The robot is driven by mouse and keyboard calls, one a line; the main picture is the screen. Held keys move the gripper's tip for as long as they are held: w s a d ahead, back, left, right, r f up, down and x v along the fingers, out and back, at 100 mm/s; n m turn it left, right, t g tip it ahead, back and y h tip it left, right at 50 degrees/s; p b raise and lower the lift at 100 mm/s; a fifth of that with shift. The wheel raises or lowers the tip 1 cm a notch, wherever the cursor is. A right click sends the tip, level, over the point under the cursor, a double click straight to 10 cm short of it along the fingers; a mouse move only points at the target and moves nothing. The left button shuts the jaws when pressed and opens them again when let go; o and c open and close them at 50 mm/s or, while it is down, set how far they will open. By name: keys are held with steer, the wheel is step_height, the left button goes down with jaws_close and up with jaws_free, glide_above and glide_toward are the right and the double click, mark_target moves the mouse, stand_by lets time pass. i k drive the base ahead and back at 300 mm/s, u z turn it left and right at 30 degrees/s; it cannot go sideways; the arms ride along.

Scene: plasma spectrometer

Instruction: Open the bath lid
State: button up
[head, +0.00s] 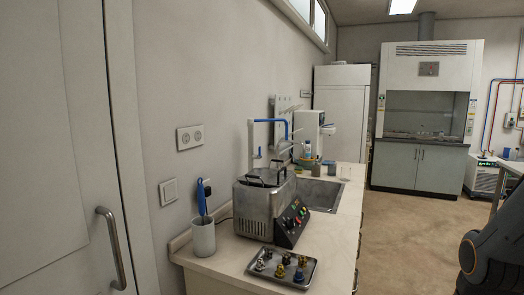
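The bath (265,206) is a grey metal box on the counter against the left wall, with a black control panel (293,219) of coloured knobs on its right side. Its top (264,178) carries dark handles; whether the lid lies fully shut is too small to tell. My arm shows only as a dark link with an orange ring at the lower right edge. My gripper is out of view.
A metal tray (303,281) with several small fittings lies in front of the bath. A white cup (203,237) with blue items stands to its left. A sink (322,194) is behind. A door handle (111,247) juts out at left. The floor (411,235) right of the counter is clear.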

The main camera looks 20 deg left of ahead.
mark_target(271, 178)
steer(key=u, duration=0.9)
